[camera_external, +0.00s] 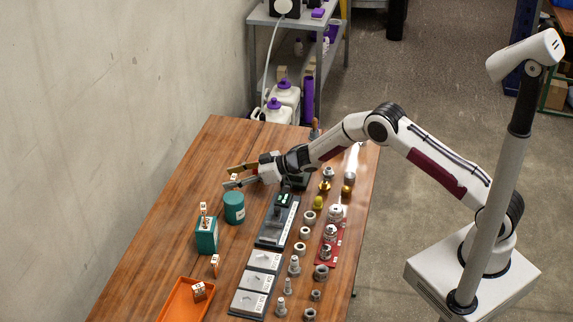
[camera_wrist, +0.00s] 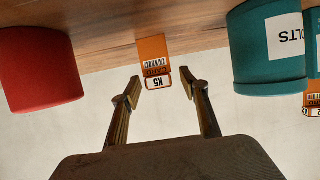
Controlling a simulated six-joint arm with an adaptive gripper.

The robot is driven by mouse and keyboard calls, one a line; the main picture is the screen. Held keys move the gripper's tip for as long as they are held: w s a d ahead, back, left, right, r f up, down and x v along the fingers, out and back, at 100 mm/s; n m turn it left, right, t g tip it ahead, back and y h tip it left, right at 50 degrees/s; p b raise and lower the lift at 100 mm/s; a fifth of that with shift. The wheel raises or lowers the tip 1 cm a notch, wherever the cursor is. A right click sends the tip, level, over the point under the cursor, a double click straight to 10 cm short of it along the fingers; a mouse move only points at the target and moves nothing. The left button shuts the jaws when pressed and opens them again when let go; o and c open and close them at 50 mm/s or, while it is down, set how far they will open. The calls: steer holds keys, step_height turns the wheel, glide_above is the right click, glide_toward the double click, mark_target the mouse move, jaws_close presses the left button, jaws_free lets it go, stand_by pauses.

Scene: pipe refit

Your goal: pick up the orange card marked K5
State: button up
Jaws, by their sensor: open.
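The orange card marked K5 (camera_wrist: 155,58) stands on the wooden table in the wrist view, which shows the scene upside down. Its white K5 label and barcode face the camera. My gripper (camera_wrist: 146,86) is open and empty, with the card in line with the gap between its fingertips. How far the card is from the fingertips is hard to tell. In the external view my gripper (camera_external: 228,178) is low over the far left part of the table, and a small orange and white card (camera_external: 234,177) shows between its fingers.
A round teal pot (camera_external: 234,208) labelled BOLTS (camera_wrist: 262,60) is close to the card. A red pot (camera_wrist: 38,70) is on its other side. A teal box (camera_external: 207,240), an orange tray (camera_external: 172,305) and rows of fittings (camera_external: 308,217) are on the table.

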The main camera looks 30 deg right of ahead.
mark_target(233, 177)
steer(key=c, duration=0.9)
steer(key=shift+r, duration=0.1)
steer(key=shift+r, duration=4.9)
